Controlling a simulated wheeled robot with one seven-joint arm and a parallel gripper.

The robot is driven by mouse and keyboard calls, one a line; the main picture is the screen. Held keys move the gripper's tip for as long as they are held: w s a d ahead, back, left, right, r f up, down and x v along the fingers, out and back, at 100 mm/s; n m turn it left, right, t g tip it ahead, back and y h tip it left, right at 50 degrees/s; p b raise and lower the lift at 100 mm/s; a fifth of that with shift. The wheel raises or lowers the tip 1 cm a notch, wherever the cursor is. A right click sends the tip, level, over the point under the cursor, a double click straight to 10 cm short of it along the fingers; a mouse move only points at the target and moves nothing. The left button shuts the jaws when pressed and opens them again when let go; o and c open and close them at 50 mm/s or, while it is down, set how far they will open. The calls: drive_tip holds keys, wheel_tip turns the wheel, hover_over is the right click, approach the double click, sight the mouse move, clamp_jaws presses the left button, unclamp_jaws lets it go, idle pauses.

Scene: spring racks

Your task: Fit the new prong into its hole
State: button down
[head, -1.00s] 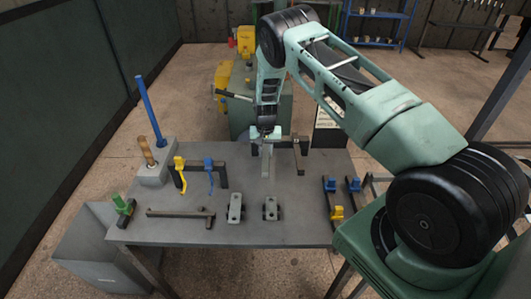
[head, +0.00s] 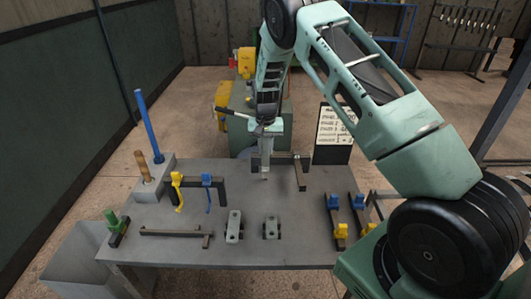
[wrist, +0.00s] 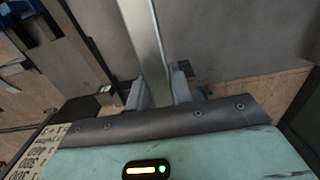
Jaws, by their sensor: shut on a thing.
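My gripper (head: 265,132) is shut on a long light-grey metal bar, which I take as the new prong (head: 265,158). It hangs almost upright below the jaws, over the back middle of the table. In the wrist view, the prong (wrist: 148,40) runs between the two fingers (wrist: 158,88) and out past the top edge. A dark rack frame (head: 290,158) with a bar coming forward stands just right of and behind the prong. Whether they touch I cannot tell. I cannot make out the hole in either view.
A grey table (head: 240,256) carries a left rack with yellow and blue prongs (head: 205,184), two grey blocks (head: 234,228) and a flat dark bar (head: 172,232). A blue post (head: 150,125) stands at the left. Dark bars with blue and yellow pieces (head: 338,222) lie right.

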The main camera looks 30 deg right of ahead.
sight(265, 163)
drive_tip(key=shift+r, duration=0.1)
drive_tip(key=c, duration=2)
unclamp_jaws()
clamp_jaws()
drive_tip(key=shift+s+a+p, duration=0.15)
drive_tip(key=shift+s+a, duration=0.8)
drive_tip(key=shift+s, duration=0.45)
drive_tip(key=shift+s+a+p, duration=0.15)
drive_tip(key=shift+s+a, duration=0.75)
drive_tip(key=shift+s, duration=0.45)
drive_tip(key=shift+s+a+p, duration=0.15)
drive_tip(key=shift+s+a, duration=0.8)
drive_tip(key=shift+s, duration=0.45)
